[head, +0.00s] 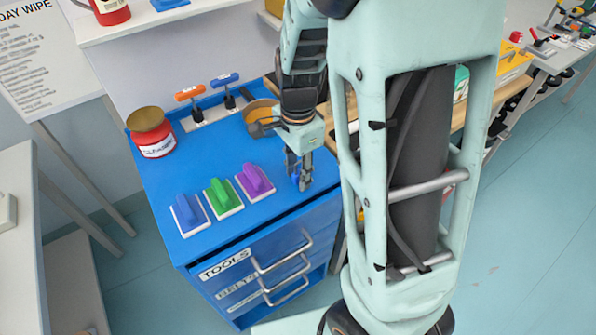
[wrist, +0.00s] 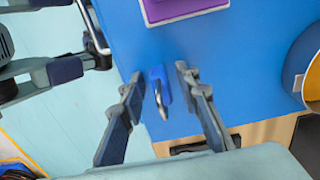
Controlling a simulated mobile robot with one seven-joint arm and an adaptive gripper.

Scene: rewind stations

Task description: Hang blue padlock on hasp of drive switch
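The blue padlock (head: 295,178) lies on the blue top of the tool cabinet (head: 265,222), near its front right edge. In the wrist view the padlock (wrist: 157,76) shows a blue body with a grey metal shackle towards the bottom of the picture. My gripper (head: 299,172) points down over it. In the wrist view my gripper (wrist: 160,70) is open, one finger on each side of the padlock, with gaps on both sides. I cannot make out the drive switch or its hasp for certain.
Blue, green (head: 222,196) and purple (head: 255,181) handled blocks sit left of my gripper. A red tin (head: 152,140), two T-handled tools and an orange-brown round container (head: 260,112) stand behind. A bench with a yellow box (head: 511,68) is at right.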

